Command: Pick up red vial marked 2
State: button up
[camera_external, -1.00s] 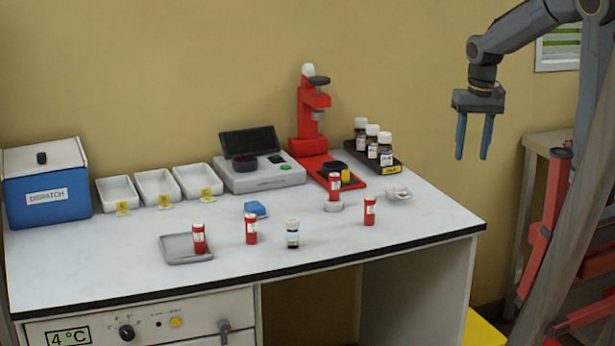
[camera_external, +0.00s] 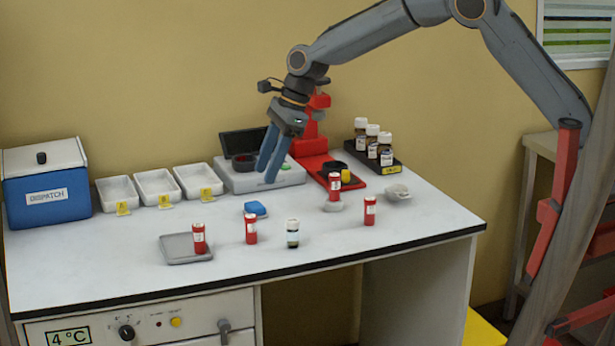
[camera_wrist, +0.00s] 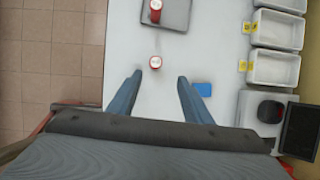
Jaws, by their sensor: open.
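Several red vials with white labels stand upright on the bench; I cannot read the numbers. One vial (camera_external: 251,230) stands on the bare middle, another (camera_external: 199,240) on a grey tray (camera_external: 174,247), one (camera_external: 334,187) on a small pale base, and one (camera_external: 370,211) at the right. My gripper (camera_external: 267,177) is open and empty, pointing down above the bench. In the wrist view, the middle vial (camera_wrist: 155,63) shows just beyond and between my fingertips (camera_wrist: 158,78), apart from them. The tray vial (camera_wrist: 155,12) is at the top edge.
A white-capped dark bottle (camera_external: 293,233) stands near the front edge. A blue block (camera_external: 256,208) lies behind the middle vial. Behind are white bins (camera_external: 157,187), an instrument (camera_external: 285,176), a red stand (camera_external: 311,145) and a bottle rack (camera_external: 390,174). Clear bench lies front left.

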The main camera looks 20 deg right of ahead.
jog(key=s+a, duration=0.1)
jog(key=a, duration=0.2)
send_over(252, 215)
jog(key=d, duration=0.2)
notch_tip(252, 215, down, 6)
jog(key=shift+m, duration=0.3)
jog(key=shift+s+p+x, duration=0.15)
jog(key=shift+p+x, duration=0.65)
jog(key=shift+x, duration=1.05)
jog(key=shift+s+p+x, duration=0.2)
jog(key=shift+p+x, duration=0.55)
jog(key=shift+x, duration=1.05)
jog(key=shift+d, duration=0.1)
jog(key=c, duration=1.1)
jog(key=shift+c, duration=0.2)
